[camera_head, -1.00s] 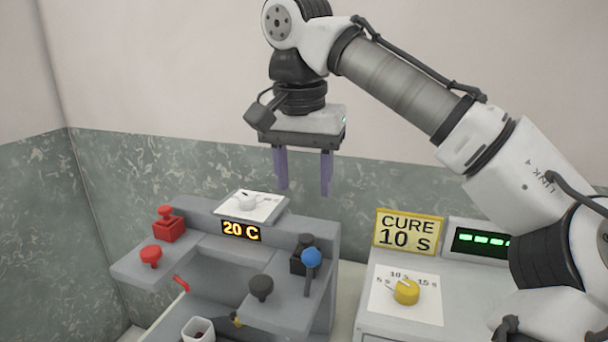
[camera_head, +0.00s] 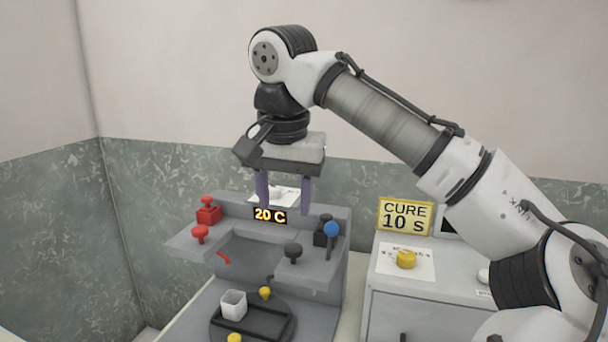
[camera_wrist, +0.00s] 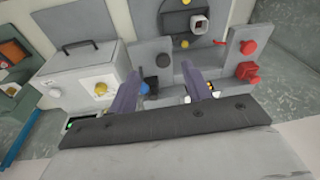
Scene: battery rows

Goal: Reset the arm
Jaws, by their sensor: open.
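My gripper (camera_head: 284,192) is open and empty, with its two purple fingers pointing down and spread apart. In the head view it hangs in front of the grey machine (camera_head: 262,252) with the "20 C" display (camera_head: 270,215), and its fingers partly cover the white dial plate (camera_head: 288,195) on top. In the wrist view the fingers of my gripper (camera_wrist: 168,88) reach toward the same machine, with the blue knob (camera_wrist: 145,88) by one finger and the red knobs (camera_wrist: 248,60) beyond the other.
A "CURE 10 S" sign (camera_head: 405,217) and a yellow dial (camera_head: 406,259) are on the cabinet at right. A white cup (camera_head: 233,304) stands on a dark round plate (camera_head: 284,330) at the front. Red knobs (camera_head: 207,213) and a blue-topped lever (camera_head: 331,230) rise from the machine.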

